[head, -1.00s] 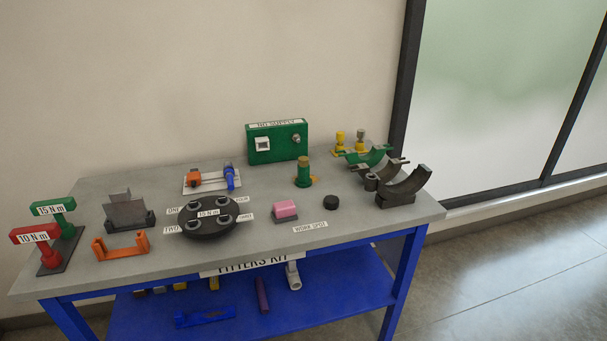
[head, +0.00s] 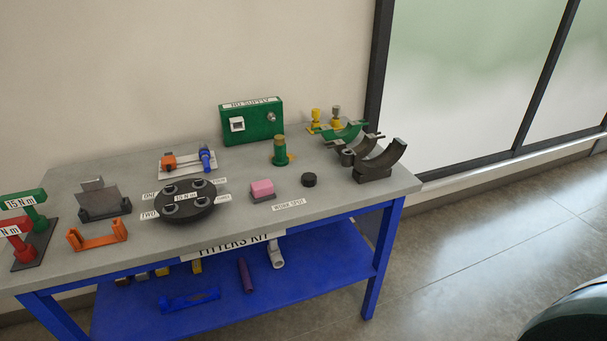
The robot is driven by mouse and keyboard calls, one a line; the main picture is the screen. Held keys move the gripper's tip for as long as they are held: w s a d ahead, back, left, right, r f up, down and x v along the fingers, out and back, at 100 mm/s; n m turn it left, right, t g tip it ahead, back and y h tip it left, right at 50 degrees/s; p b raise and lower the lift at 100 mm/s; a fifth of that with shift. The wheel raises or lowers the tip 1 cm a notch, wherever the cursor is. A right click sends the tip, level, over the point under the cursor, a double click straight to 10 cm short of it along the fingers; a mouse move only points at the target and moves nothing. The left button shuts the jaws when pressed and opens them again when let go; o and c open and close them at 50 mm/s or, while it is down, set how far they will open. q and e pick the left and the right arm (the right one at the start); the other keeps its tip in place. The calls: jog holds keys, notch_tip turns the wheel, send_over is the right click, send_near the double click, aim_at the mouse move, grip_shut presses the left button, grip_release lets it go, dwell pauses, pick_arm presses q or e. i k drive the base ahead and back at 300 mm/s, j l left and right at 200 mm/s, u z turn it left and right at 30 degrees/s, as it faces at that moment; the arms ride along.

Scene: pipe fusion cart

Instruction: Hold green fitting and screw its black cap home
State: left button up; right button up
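The green fitting (head: 279,153) stands upright on the grey cart top, right of the middle, with a brass-coloured upper part. The black cap (head: 309,180) lies apart from it on the table, nearer the front and to the right, by the "WORK SPOT" label (head: 289,204). Neither of my grippers shows in the head view. Nothing touches the fitting or the cap.
A pink block (head: 262,189) sits left of the cap. A black round plate (head: 185,201) lies left of it. Dark curved clamps (head: 376,165) stand at the right edge, a green box (head: 252,122) at the back. A blue lower shelf (head: 220,300) holds loose parts.

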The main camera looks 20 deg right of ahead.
aim_at(279, 158)
jog(key=i+l+u, duration=0.1)
jog(key=l+u, duration=0.25)
jog(key=l, duration=0.3)
jog(key=l+u, duration=0.35)
jog(key=l, duration=0.35)
jog(key=l+u, duration=0.35)
jog(key=l, duration=0.35)
